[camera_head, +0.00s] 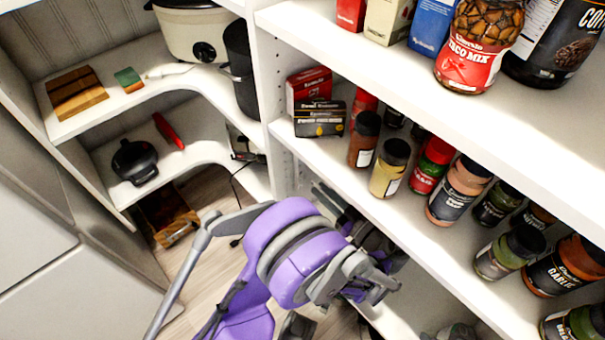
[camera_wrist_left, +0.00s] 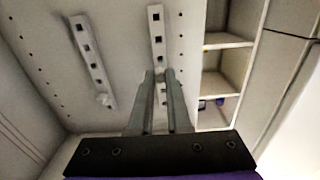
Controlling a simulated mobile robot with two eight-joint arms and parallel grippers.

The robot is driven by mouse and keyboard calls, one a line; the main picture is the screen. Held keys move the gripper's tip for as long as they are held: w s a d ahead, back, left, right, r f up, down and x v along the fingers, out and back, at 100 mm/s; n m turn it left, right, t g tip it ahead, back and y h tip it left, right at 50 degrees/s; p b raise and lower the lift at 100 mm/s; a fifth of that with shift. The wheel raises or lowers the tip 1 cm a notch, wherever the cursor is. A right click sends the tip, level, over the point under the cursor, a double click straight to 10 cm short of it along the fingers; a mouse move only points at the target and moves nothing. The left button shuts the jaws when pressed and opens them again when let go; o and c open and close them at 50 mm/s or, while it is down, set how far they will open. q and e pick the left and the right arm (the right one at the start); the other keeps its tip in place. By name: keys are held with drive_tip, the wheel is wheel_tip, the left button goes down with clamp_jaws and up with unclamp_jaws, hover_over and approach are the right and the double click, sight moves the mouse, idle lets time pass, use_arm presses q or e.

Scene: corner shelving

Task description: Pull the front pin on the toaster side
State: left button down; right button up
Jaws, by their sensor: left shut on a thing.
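In the left wrist view, two pale strips with square holes run along a white panel. A small light pin (camera_wrist_left: 160,74) is on the right strip (camera_wrist_left: 156,30), between the tips of my left gripper (camera_wrist_left: 160,76), which is shut on it. A second pin (camera_wrist_left: 104,99) sticks out of the left strip (camera_wrist_left: 88,52), apart from my fingers. In the head view my left gripper (camera_head: 388,282) is low, below the spice shelf; the pin in it is hidden there. I cannot make out a toaster for certain. My right gripper is not in view.
Spice jars (camera_head: 390,168) crowd the right shelf (camera_head: 430,235) above my gripper. The left corner shelves hold a slow cooker (camera_head: 192,32), a wooden board (camera_head: 76,92) and a black appliance (camera_head: 135,161). Open floor (camera_head: 205,195) shows left of my arm.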

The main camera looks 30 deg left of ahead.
use_arm(q)
drive_tip(key=shift+s+d, duration=0.1)
drive_tip(key=shift+d, duration=0.3)
